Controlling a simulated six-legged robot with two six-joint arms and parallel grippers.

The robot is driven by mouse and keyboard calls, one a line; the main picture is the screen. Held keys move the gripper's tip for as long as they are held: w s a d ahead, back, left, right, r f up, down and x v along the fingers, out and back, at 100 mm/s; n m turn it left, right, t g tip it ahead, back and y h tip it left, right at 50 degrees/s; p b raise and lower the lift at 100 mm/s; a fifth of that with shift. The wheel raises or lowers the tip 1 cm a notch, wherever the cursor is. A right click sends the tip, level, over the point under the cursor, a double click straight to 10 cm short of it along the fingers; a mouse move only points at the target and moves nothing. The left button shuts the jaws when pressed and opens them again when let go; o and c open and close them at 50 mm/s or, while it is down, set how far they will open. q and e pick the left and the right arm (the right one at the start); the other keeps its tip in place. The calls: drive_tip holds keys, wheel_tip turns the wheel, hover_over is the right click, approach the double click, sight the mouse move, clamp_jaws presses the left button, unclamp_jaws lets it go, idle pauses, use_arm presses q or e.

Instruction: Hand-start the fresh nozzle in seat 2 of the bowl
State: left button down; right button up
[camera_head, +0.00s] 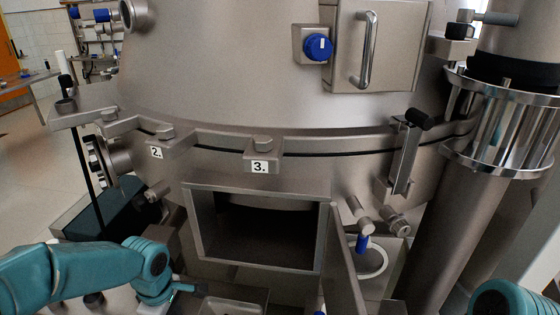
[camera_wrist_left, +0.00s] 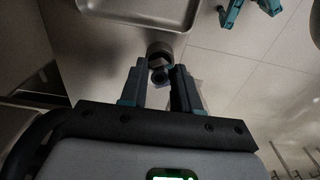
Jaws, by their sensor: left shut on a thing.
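My left gripper (camera_wrist_left: 159,78) is shut on a small dark metal piece, likely the nozzle (camera_wrist_left: 160,54), with a round, ring-like end beyond the fingertips. In the head view the left gripper (camera_head: 190,288) is low, in front of and below the open hatch (camera_head: 327,240) of the steel separator. A curved grey surface, perhaps the bowl (camera_head: 270,203), shows in the top of the opening. The inside is dark and I cannot make out seat 2. My right arm shows at the bottom right corner of the head view; its gripper is outside that picture.
The hatch door (camera_head: 345,265) hangs open at the right of the opening. A metal tray (camera_wrist_left: 150,14) lies in the wrist view's top, and a tray (camera_head: 232,306) is below the hatch. A blue-tipped spout (camera_head: 362,243) stands over a round basin (camera_head: 372,264) at right.

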use_arm(q)
drive_tip(key=shift+r+p, duration=0.35)
drive_tip(key=shift+r, duration=0.45)
wheel_tip(320, 180, up, 5)
drive_tip(key=p, duration=0.3)
drive_tip(key=shift+f, duration=0.25)
